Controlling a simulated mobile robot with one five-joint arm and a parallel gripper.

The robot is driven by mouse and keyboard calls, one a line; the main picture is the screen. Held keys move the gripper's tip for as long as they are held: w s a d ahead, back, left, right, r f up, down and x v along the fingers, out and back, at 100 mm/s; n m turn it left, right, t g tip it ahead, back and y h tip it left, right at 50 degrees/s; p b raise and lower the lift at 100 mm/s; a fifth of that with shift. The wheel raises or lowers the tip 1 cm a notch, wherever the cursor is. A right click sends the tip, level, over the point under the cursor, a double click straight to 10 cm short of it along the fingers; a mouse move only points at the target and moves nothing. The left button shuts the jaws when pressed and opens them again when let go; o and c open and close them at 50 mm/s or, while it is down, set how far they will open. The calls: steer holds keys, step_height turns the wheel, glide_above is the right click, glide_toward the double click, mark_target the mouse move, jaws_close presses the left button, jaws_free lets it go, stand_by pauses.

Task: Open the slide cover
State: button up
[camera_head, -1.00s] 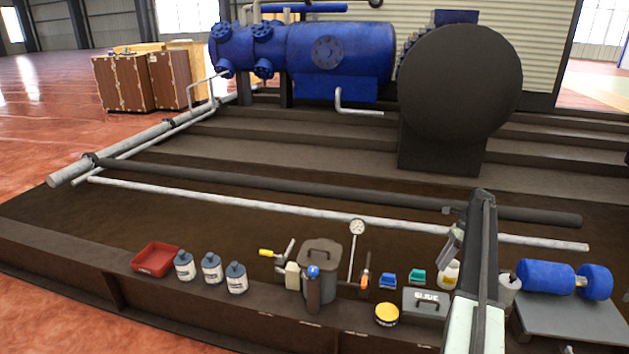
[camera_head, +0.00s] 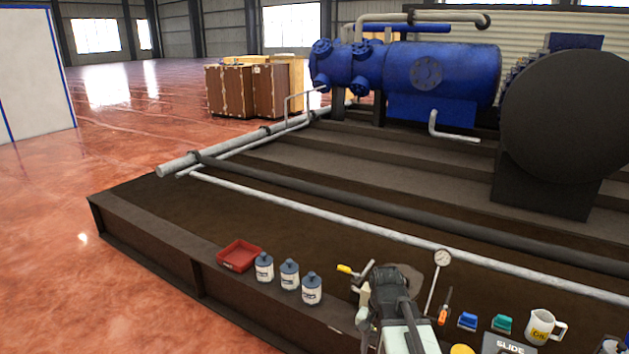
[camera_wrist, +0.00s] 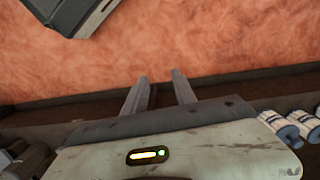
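The grey box lettered SLIDE (camera_head: 503,345) stands at the bottom edge of the head view, right of centre and partly cut off by the frame. Its handle and front are out of sight. My gripper (camera_wrist: 160,80) shows in the wrist view with its two fingers apart and nothing between them. In the head view my arm is left of the SLIDE box, and the fingers cannot be made out clearly there. The SLIDE box is not seen in the wrist view.
A red tray (camera_head: 239,255) and white bottles with blue-grey caps (camera_head: 289,274) stand left of my arm. A dial gauge (camera_head: 442,257), an orange-handled tool (camera_head: 443,314), blue (camera_head: 467,321) and green (camera_head: 502,323) blocks and a mug (camera_head: 541,327) stand right. Open floor lies left.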

step_height(320, 180, up, 33)
steer(key=d+n+t+p, duration=0.1)
steer(key=n+p, duration=0.4)
steer(key=p, duration=2.8)
steer(key=shift+s+h, duration=0.3)
steer(key=shift+s, duration=0.05)
steer(key=shift+f, duration=0.35)
jaws_close()
